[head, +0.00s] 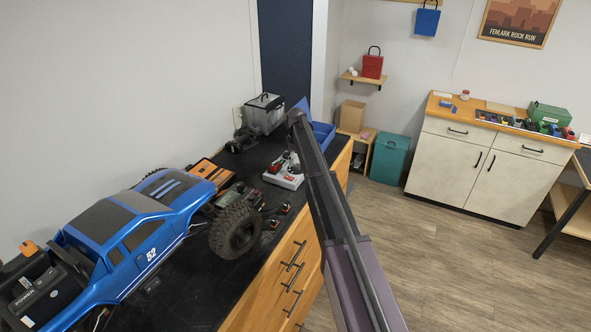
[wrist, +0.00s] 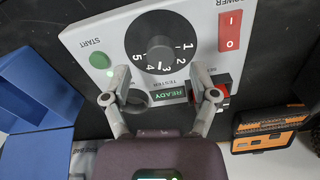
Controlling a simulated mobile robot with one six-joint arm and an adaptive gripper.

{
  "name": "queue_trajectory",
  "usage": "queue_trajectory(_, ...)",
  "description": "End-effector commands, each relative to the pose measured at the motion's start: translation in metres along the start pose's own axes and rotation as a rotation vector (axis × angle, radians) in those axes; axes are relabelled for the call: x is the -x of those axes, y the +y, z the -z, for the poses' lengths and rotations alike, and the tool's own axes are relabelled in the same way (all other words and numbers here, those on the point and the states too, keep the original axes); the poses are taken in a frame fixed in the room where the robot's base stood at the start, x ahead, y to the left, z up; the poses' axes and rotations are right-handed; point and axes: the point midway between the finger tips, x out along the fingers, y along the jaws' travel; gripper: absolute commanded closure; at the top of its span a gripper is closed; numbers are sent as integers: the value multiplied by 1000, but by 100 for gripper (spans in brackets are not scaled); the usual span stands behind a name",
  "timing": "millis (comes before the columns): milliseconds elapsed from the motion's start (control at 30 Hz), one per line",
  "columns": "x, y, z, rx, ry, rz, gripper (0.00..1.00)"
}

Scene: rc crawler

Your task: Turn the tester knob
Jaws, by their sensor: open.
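The tester (head: 284,181) is a pale box on the black bench top, partly hidden by my arm in the head view. In the wrist view the tester panel (wrist: 100,30) appears upside down. Its black round knob (wrist: 158,48) sits in a dark dial numbered 1 to 5. A white mark on the dial's lower side lies near 3 and 4; the exact setting is unclear. My gripper (wrist: 161,98) is open, its fingers spread over the panel below the knob in the picture, apart from it. A lit green READY display (wrist: 172,95) shows between the fingers.
The panel also has a green START button (wrist: 99,60) and a red power switch (wrist: 230,31). A blue bin (wrist: 38,80) and an orange-black part (wrist: 268,128) lie beside it. A blue RC crawler (head: 130,230) fills the bench's near left.

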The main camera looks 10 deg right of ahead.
Motion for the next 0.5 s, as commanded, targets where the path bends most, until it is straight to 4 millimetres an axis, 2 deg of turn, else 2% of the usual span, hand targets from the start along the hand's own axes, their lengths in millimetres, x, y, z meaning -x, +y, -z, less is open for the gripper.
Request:
queue_trajectory(33,-8,0,0,0,0,0,24)
queue_trajectory(200,-18,0,0,0,0,0,24)
queue_trajectory(500,-25,1,-1,-1,0,0,24)
